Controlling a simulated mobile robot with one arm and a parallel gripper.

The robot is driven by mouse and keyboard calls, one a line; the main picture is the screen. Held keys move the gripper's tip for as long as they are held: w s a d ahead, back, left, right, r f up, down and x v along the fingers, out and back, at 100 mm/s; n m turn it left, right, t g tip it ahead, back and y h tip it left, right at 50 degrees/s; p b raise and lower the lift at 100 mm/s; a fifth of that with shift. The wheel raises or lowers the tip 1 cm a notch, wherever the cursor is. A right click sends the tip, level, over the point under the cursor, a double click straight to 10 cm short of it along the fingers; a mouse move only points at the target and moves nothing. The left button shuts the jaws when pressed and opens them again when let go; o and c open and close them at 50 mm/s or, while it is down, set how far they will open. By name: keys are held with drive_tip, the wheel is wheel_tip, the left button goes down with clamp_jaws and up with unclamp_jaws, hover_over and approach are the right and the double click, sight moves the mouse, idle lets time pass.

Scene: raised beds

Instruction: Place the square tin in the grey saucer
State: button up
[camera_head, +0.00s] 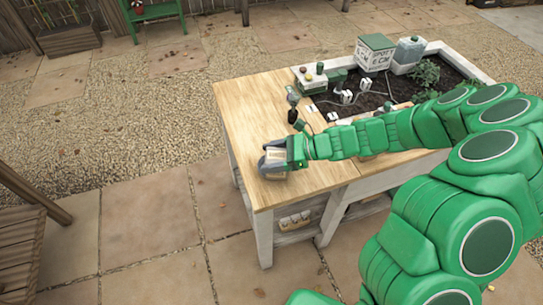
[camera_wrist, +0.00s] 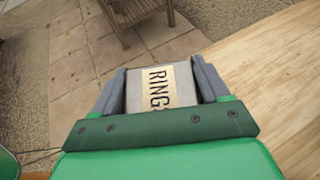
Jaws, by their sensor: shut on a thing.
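In the head view, my gripper (camera_head: 272,161) holds the tin (camera_head: 276,155) at the left front part of the wooden bench top. I cannot tell whether the tin touches the wood or hangs just above it. I cannot make out the grey saucer in either view; my arm hides part of the bench.
The wooden bench top (camera_head: 246,105) is bare behind my gripper. A planter bed of dark soil (camera_head: 365,104) holds small white items and plants. A green-lidded box (camera_head: 375,53) and a grey-green canister (camera_head: 409,50) stand behind.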

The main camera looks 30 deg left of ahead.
drive_tip(key=shift+f, duration=0.2)
drive_tip(key=o, duration=1.3)
drive_tip(key=shift+c, duration=0.2)
drive_tip(key=shift+r, duration=0.2)
drive_tip(key=shift+w+d+r, duration=0.15)
drive_tip(key=shift+d+r, duration=0.05)
drive_tip(key=shift+d, duration=0.1)
drive_tip(key=v, duration=1.1)
drive_tip(key=shift+d, duration=0.1)
